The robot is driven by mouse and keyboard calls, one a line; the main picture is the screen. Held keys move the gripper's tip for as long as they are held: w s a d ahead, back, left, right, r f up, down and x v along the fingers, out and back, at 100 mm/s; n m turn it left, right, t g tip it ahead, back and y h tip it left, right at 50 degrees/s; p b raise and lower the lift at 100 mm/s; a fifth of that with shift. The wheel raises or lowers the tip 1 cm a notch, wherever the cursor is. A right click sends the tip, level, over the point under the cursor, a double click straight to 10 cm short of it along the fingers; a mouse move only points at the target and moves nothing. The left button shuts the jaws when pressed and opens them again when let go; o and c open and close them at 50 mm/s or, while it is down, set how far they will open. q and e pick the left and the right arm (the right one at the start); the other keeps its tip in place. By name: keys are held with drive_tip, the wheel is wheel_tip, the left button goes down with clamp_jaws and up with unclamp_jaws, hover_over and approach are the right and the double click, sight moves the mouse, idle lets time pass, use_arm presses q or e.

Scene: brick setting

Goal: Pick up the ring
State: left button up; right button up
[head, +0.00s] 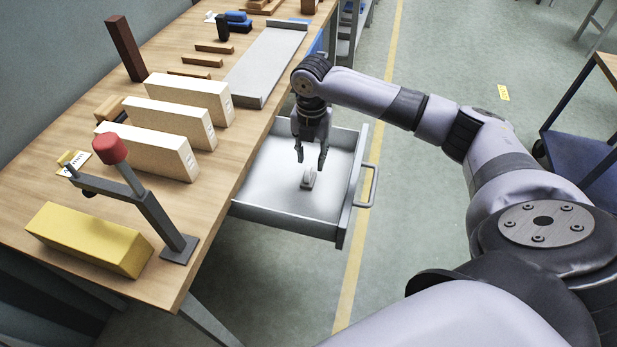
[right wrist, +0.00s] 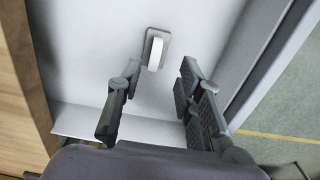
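The ring (head: 309,177) is a small pale piece that stands on a little base on the floor of the open drawer (head: 283,211). In the right wrist view the ring (right wrist: 155,49) appears upright on a grey rectangular base, beyond the fingertips and between their lines. My right gripper (head: 311,158) points down into the drawer, above and just behind the ring. Its two fingers are spread apart with nothing between them, as the right wrist view also shows (right wrist: 158,82). My left gripper is in neither view.
The drawer's front wall and handle (head: 369,186) stand to the right of the ring. The wooden workbench (head: 215,182) is at the left, with pale blocks (head: 150,147), a yellow block (head: 88,240) and a red-topped clamp (head: 135,190). The drawer floor around the ring is clear.

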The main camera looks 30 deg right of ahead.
sight(309, 169)
drive_tip(key=shift+a+f, duration=0.1)
drive_tip(key=shift+f, duration=0.25)
drive_tip(key=f, duration=0.3)
drive_tip(key=shift+w+a+f, duration=0.15)
drive_tip(key=shift+a+f, duration=0.1)
drive_tip(key=shift+f, duration=0.55)
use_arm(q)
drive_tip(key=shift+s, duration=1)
use_arm(e)
drive_tip(key=shift+c, duration=0.5)
drive_tip(key=c, duration=0.4)
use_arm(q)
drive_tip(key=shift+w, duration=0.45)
use_arm(e)
clamp_jaws()
